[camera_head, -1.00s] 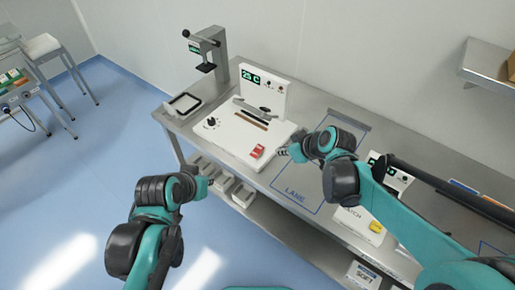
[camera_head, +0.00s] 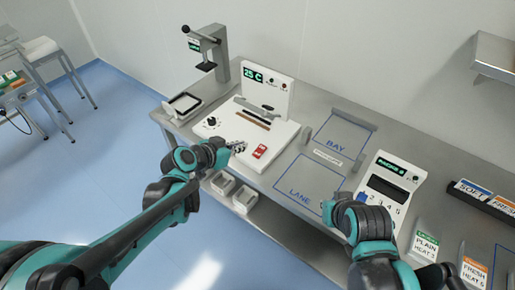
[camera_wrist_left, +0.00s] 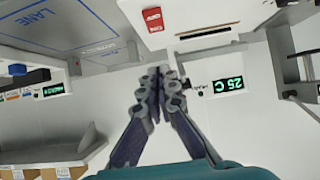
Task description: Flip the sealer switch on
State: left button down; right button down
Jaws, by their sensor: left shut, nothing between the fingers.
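The white sealer (camera_head: 235,122) stands on the steel bench with a green "25 C" display on its upright panel. Its red switch (camera_head: 260,151) is at the front right corner of its base. The red switch also shows at the top of the left wrist view (camera_wrist_left: 153,18). My left gripper (camera_head: 239,146) is shut and empty, just left of the switch and apparently apart from it. In the left wrist view my left gripper's fingertips (camera_wrist_left: 159,74) are together. My right gripper (camera_head: 328,208) is at the lower right, mostly hidden by its wrist.
A black-and-grey press (camera_head: 207,48) and a tray (camera_head: 184,104) stand left of the sealer. Blue-outlined LANE (camera_head: 310,188) and BAY areas are clear to its right. A white console (camera_head: 388,182) with a green display stands further right, near label cards.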

pick_arm(q)
jog(key=b, duration=0.4)
send_over(262, 147)
jog(key=s+a, duration=0.2)
jog(key=s, duration=0.1)
notch_tip(262, 147, down, 6)
jog(key=shift+w+r, duration=0.1)
jog(key=shift+r, duration=0.1)
jog(key=shift+w+d+f+b, duration=0.1)
jog(key=shift+f+b, duration=0.1)
jog(key=shift+f, duration=0.45)
jog(key=shift+w+d+f+b, duration=0.1)
jog(key=shift+f+b, duration=0.05)
jog(key=shift+f, duration=0.45)
jog(key=shift+w+f, duration=0.1)
jog(key=shift+f, duration=0.5)
jog(key=shift+d, duration=0.1)
jog(key=shift+w+d+g+y+p, duration=0.1)
jog(key=shift+w+g+y+p, duration=0.05)
jog(key=shift+g+y+p, duration=0.2)
jog(key=shift+f, duration=0.25)
jog(key=shift+w+d+r, duration=0.1)
